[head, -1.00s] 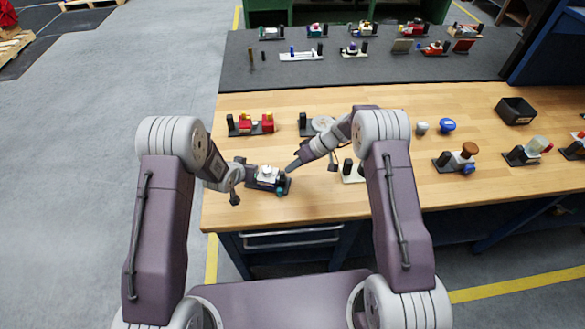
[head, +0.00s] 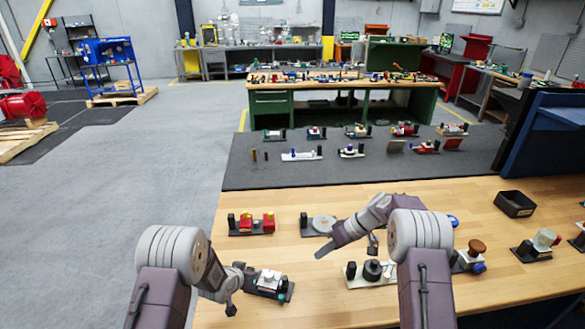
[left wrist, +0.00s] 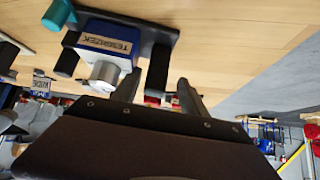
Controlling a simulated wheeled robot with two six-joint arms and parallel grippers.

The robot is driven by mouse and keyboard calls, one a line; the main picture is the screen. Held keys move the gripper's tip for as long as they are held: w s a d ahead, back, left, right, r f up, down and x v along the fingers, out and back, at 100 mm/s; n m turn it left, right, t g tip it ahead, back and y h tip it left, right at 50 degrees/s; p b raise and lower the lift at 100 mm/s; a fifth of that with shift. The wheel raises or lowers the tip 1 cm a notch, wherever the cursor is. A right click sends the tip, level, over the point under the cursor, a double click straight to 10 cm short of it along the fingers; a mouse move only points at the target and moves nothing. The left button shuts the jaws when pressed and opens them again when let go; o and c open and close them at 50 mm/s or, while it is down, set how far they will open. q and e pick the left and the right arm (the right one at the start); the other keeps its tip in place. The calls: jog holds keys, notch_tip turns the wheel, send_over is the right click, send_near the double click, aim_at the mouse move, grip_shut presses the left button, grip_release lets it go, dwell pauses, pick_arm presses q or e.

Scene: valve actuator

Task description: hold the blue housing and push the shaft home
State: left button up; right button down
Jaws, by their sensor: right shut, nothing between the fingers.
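The blue housing (left wrist: 100,48) with a pale label and a silver-white round part sits on a dark base plate (left wrist: 140,27); in the head view this unit (head: 268,281) is at the front left of the wooden bench. A teal end (left wrist: 60,14), perhaps the shaft's, sticks out on the side away from my left gripper. My left gripper (head: 235,289) is open at the unit's left side; its fingers (left wrist: 160,92) point at the base's black post, and I cannot tell if they touch it. My right gripper (head: 319,254) is shut and empty, above and right of the unit.
A red unit (head: 251,225) and a grey disc unit (head: 320,226) stand behind. A pale-based unit (head: 371,273) stands right of the housing. A black bin (head: 515,204) is at the right. Bare wood lies in front of my right gripper.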

pick_arm(q)
jog(key=shift+w+r, duration=0.1)
jog(key=shift+r, duration=0.05)
